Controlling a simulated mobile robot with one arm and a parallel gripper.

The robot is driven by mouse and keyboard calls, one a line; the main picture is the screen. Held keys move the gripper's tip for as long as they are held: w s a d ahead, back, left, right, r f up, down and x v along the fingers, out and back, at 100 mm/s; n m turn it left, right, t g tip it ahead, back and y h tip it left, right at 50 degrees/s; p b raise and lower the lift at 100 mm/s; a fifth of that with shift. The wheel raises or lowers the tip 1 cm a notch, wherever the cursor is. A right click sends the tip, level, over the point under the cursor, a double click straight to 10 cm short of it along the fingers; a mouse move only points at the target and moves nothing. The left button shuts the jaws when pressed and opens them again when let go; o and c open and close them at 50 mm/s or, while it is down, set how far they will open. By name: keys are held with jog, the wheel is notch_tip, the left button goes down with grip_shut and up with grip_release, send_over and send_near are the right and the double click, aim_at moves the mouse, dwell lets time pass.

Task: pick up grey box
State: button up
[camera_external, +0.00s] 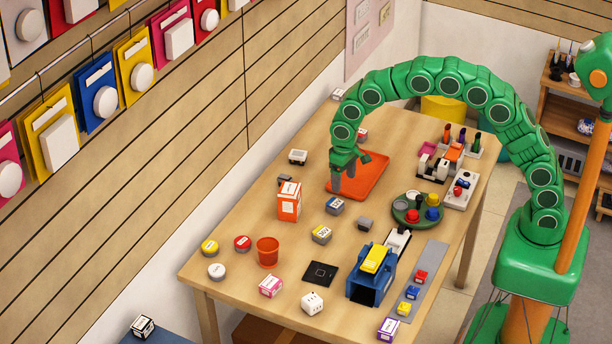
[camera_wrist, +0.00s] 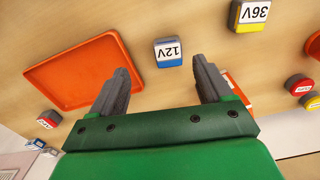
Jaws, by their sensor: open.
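A small plain grey box (camera_external: 365,223) lies on the wooden table, right of a grey-and-blue box labelled 12V (camera_external: 334,205). A darker grey box (camera_external: 285,180) with a light mark lies behind the orange carton; I cannot tell for sure which grey box is meant. My gripper (camera_external: 343,184) is open and empty above the left part of the orange tray (camera_external: 374,178). In the wrist view my two fingers (camera_wrist: 161,88) are spread apart with nothing between them. The 12V box shows beyond them in the wrist view (camera_wrist: 168,52).
An orange carton (camera_external: 289,201), a yellow-and-grey 36V box (camera_external: 321,234) and an orange cup (camera_external: 267,251) stand left and in front. A round green tray (camera_external: 405,222) and a blue holder (camera_external: 366,286) stand to the right. The wall borders the table's left side.

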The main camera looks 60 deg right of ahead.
aim_at(335, 203)
jog(key=w+f, duration=0.1)
jog(key=a+f, duration=0.1)
jog(key=w+f, duration=0.1)
jog(key=shift+w+a, duration=0.25)
jog(key=shift+w, duration=0.1)
jog(key=shift+f, duration=1.35)
jog(key=shift+s+d+f, duration=0.1)
jog(key=shift+d+f, duration=0.1)
jog(key=shift+f, duration=1.1)
jog(key=shift+s+d+f, duration=0.1)
jog(key=shift+d+f, duration=0.1)
jog(key=shift+f, duration=1.1)
jog(key=c, duration=1.1)
jog(key=shift+o, duration=0.2)
jog(key=shift+r, duration=0.15)
